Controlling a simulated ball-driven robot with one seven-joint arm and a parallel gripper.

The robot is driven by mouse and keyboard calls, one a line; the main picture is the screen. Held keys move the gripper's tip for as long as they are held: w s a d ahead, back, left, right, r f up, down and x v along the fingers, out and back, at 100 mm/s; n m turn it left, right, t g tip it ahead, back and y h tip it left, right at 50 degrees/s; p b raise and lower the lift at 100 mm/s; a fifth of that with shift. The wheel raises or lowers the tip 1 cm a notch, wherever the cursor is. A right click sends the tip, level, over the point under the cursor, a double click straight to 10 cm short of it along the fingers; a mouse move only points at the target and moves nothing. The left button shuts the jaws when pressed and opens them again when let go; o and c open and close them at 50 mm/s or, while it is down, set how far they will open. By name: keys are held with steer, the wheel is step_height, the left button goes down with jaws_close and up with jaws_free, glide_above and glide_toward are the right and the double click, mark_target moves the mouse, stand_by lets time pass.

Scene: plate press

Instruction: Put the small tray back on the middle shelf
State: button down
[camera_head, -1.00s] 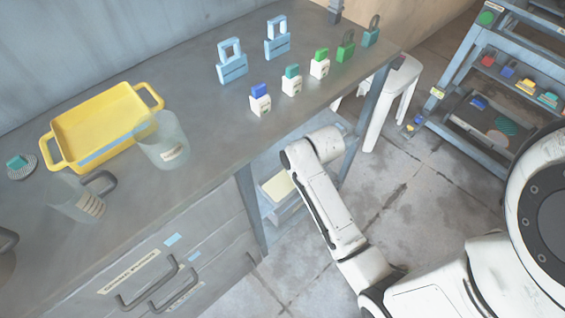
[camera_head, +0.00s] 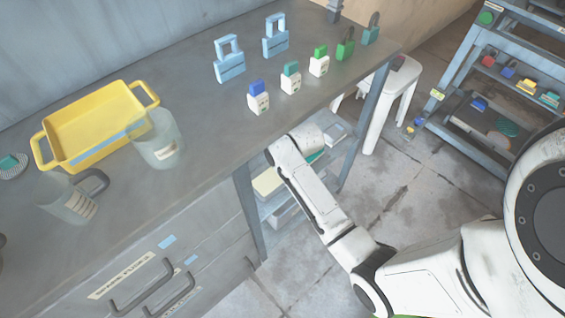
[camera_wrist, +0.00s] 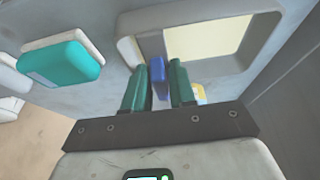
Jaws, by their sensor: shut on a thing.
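My gripper (camera_wrist: 158,78) has two dark green fingers, close together on a narrow blue piece (camera_wrist: 157,72) in the wrist view. Just beyond is a pale, rounded tray-like thing (camera_wrist: 126,46) with a cream inside. The blue piece lies against its near edge; I cannot tell whether it is the small tray's handle. A grey surface (camera_wrist: 100,22) lies around it; I cannot tell which shelf level this is. In the head view my gripper is hidden beyond the arm, and a cream-topped thing (camera_head: 267,183) shows in the shelving under the bench.
A teal box (camera_wrist: 62,62) lies left in the wrist view. The bench (camera_head: 205,140) carries a yellow tray (camera_head: 147,93), a clear beaker (camera_head: 158,145), a jug (camera_head: 70,203) and several padlocks. A white stool (camera_head: 385,100) stands beside the shelving. A rack (camera_head: 455,70) stands right.

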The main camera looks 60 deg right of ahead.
steer(key=c, duration=0.9)
jaws_free()
steer(key=shift+s+r, duration=0.1)
steer(key=shift+r, duration=0.25)
steer(key=p+v, duration=0.1)
steer(key=v, duration=0.2)
steer(key=s+a+p, duration=0.2)
steer(key=s+a, duration=0.1)
steer(key=s, duration=0.8)
steer(key=s+a+r+n+g, duration=0.1)
steer(key=s+a+r, duration=0.1)
steer(key=a, duration=0.2)
steer(key=s+a+r+n+g, duration=0.1)
steer(key=a+r, duration=0.1)
steer(key=a, duration=0.2)
steer(key=s+a+r+g+y, duration=0.1)
steer(key=s+a+r, duration=0.1)
steer(key=a, duration=0.2)
steer(key=shift+s+a+r+n, duration=0.2)
steer(key=shift+s+r+n, duration=0.1)
steer(key=shift+n, duration=0.1)
